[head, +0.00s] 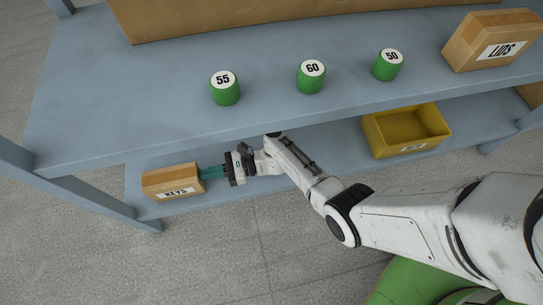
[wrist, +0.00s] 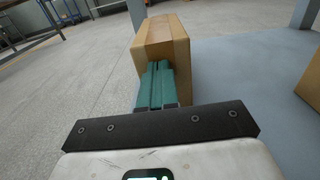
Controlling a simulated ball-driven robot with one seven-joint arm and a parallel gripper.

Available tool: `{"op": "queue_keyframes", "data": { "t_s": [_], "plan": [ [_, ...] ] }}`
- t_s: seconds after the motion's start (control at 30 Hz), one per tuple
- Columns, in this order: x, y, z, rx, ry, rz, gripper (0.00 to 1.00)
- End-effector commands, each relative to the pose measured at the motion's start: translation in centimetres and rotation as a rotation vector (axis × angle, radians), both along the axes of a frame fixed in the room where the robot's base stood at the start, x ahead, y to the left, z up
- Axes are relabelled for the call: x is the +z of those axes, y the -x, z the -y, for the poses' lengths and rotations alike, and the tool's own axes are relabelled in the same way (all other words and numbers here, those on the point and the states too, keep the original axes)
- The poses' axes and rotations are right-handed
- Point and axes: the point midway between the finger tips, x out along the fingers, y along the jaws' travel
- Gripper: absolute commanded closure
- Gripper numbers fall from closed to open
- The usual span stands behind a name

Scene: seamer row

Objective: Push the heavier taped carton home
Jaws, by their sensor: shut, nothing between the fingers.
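A brown carton (head: 172,181) labelled KEYS sits at the left end of the lower shelf, near its front edge. It also shows straight ahead in the wrist view (wrist: 162,42). My gripper (head: 204,172) is shut and empty, with its teal fingers pointing left at the carton's right side. In the wrist view the fingertips (wrist: 159,68) meet or nearly meet the carton's face; I cannot tell if they press on it. Another brown carton (head: 492,42), labelled LIDS, stands on the upper shelf at the right. Neither carton's weight can be seen.
Green cylinders marked 55 (head: 225,90), 60 (head: 311,78) and 50 (head: 388,65) stand on the upper shelf (head: 130,110). A yellow bin (head: 405,130) sits on the lower shelf. A cardboard surface (wrist: 311,85) shows at the wrist view's right edge. A shelf post stands left of the KEYS carton.

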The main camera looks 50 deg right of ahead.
Motion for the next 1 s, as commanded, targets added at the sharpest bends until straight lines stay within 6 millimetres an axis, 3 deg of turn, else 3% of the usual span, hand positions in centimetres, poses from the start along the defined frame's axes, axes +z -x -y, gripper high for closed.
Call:
{"op": "queue_keyframes", "data": {
  "t_s": [0.43,1.0],
  "plan": [
    [-0.1,-3.5,-5.0,0.003,0.001,0.000,1.00],
    [0.0,-3.7,-5.2,0.000,0.001,-0.001,1.00]
  ]
}}
